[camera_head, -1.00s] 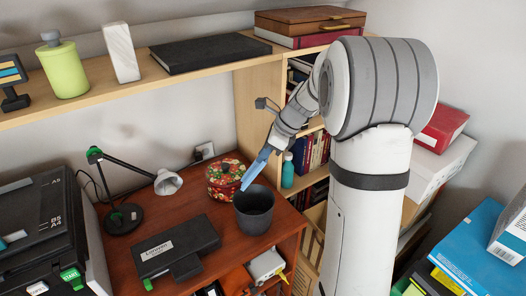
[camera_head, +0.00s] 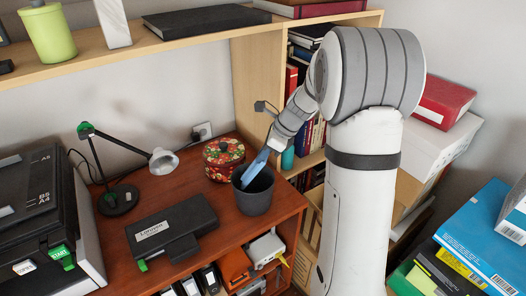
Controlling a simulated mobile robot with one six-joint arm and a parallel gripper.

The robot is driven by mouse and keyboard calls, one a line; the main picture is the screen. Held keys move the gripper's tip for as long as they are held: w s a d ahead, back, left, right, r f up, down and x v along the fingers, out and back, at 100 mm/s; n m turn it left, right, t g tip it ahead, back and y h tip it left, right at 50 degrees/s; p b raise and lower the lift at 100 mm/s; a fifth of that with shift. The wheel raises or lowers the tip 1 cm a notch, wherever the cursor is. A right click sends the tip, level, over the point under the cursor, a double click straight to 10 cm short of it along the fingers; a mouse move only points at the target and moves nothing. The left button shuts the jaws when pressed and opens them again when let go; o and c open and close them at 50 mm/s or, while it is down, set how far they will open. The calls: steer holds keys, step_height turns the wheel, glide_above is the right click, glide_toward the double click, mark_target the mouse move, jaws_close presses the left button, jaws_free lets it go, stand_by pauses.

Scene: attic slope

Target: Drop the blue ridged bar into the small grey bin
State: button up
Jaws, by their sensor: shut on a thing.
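The blue ridged bar (camera_head: 254,169) slants downward, its lower end at the mouth of the small grey bin (camera_head: 254,200). My gripper (camera_head: 268,150) is shut on the bar's upper end, above the bin's back right side. The bin stands upright on the brown desk, near its right edge. The bar's lower tip looks to be inside the rim; how deep it reaches is hard to tell. My arm hides part of the shelf behind.
A round floral tin (camera_head: 222,158) stands just behind the bin on the left. A black case (camera_head: 171,228) lies left of the bin, with a desk lamp (camera_head: 120,198) behind it. A wooden shelf (camera_head: 180,45) crosses above the desk.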

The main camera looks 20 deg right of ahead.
steer(key=o, duration=0.7)
steer(key=v, duration=0.8)
steer(key=shift+b, duration=0.35)
steer(key=shift+a, duration=0.1)
steer(key=s+a+n+h, duration=0.1)
steer(key=s+a+n, duration=0.1)
steer(key=s+n, duration=0.5)
steer(key=s+a+n+h, duration=0.1)
steer(key=s+n+h, duration=0.1)
steer(key=s+n, duration=0.6)
steer(key=s+a+n+h, duration=0.2)
steer(key=s+n, duration=0.6)
steer(key=s, duration=0.2)
steer(key=shift+s+a+r, duration=0.1)
steer(key=shift+s+a, duration=0.15)
steer(key=shift+a, duration=0.05)
